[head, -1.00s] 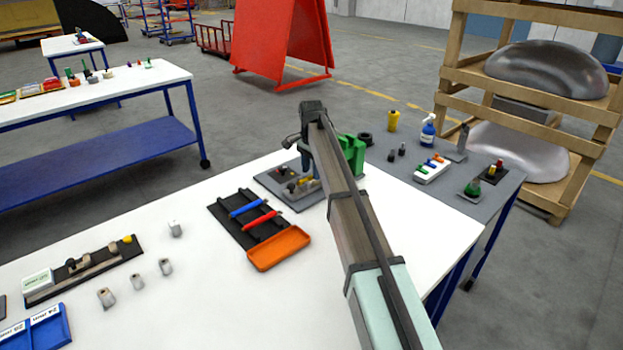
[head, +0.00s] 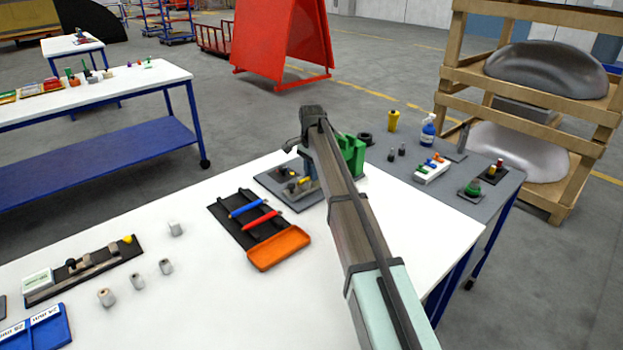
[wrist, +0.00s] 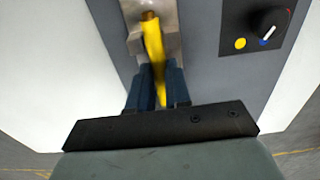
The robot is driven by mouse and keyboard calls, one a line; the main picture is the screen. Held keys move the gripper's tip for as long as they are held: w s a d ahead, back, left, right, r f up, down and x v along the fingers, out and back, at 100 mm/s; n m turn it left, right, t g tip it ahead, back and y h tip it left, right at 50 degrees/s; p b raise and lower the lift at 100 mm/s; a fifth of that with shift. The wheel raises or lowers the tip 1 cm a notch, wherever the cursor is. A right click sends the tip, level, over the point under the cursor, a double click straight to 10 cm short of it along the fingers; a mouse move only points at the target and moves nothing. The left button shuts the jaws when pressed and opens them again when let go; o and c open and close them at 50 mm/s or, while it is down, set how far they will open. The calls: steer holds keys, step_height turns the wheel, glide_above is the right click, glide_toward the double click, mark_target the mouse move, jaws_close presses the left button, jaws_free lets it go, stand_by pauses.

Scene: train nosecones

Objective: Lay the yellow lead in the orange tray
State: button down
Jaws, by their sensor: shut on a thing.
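The yellow lead (wrist: 153,45) runs between my gripper's blue fingers (wrist: 157,90) in the wrist view. My gripper is shut on it. The lead's far end meets a metal block (wrist: 165,45); I cannot tell whether it is seated in it. The orange tray (head: 279,249) is empty on the white table, in front of and left of that board.
A black rack (head: 222,212) holding a blue and a red lead adjoins the tray. A green block (head: 352,152) stands behind my arm. A black dial (wrist: 268,20) sits beside the metal block. Small grey cylinders (head: 166,266) stand left of the tray, with clear table between.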

steer(key=shift+r, duration=0.55)
step_height(320, 180, up, 2)
steer(key=shift+w+r, duration=0.1)
steer(key=shift+r, duration=0.1)
steer(key=s+d, duration=1.2)
steer(key=s, duration=0.1)
steer(key=s+a+r+n, duration=0.1)
steer(key=s+a, duration=0.2)
steer(key=a, duration=0.5)
steer(key=s+a+r+n, duration=0.15)
steer(key=s+a, duration=0.25)
steer(key=a, duration=0.4)
steer(key=s+a+f+m, duration=0.1)
steer(key=s+a+m, duration=0.1)
steer(key=s, duration=0.6)
steer(key=shift+s+a, duration=0.2)
steer(key=shift+a, duration=0.15)
steer(key=shift+m, duration=0.25)
steer(key=shift+f, duration=3.8)
